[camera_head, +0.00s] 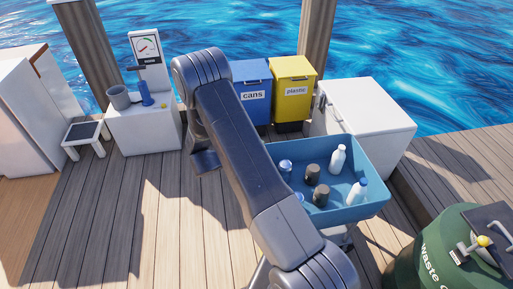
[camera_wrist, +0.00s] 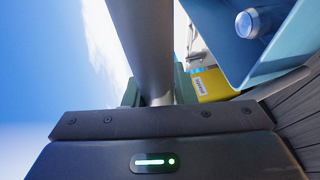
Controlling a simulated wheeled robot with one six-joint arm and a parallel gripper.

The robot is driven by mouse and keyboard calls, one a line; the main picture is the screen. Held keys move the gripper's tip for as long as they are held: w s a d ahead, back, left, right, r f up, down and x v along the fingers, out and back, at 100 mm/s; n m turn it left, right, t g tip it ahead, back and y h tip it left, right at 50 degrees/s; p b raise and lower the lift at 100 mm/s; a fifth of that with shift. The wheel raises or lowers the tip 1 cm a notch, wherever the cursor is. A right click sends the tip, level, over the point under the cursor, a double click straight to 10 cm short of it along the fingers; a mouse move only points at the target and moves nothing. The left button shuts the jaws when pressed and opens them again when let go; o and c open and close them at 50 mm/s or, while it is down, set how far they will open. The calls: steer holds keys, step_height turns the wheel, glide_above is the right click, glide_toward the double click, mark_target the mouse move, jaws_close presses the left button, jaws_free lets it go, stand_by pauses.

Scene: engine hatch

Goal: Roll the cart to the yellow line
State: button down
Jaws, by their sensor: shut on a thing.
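The cart (camera_head: 372,207) stands right of my arm in the head view, with a blue tray on top holding two white bottles, dark cans and blue-silver items. My arm hides its left part. In the wrist view the tray (camera_wrist: 285,45) is at the upper right with one round can end in it. My gripper (camera_wrist: 157,92) is shut on a grey bar (camera_wrist: 145,45), which looks like the cart's handle. I see no yellow line.
A blue cans bin (camera_head: 254,97) and a yellow plastic bin (camera_head: 293,88) stand behind the cart. A white chest (camera_head: 375,115) is behind right, a green waste barrel (camera_head: 425,255) front right. A white stand (camera_head: 145,130) and stool (camera_head: 85,133) are left. Open planks (camera_head: 120,220) lie front left.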

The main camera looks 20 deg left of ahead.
steer(key=c, duration=1.2)
jaws_free()
steer(key=b+v, duration=0.1)
steer(key=v, duration=1.2)
steer(key=shift+s+a, duration=0.25)
steer(key=shift+s, duration=0.1)
steer(key=shift+r, duration=0.1)
steer(key=p+x, duration=0.1)
steer(key=x, duration=1.3)
steer(key=shift+d, duration=0.1)
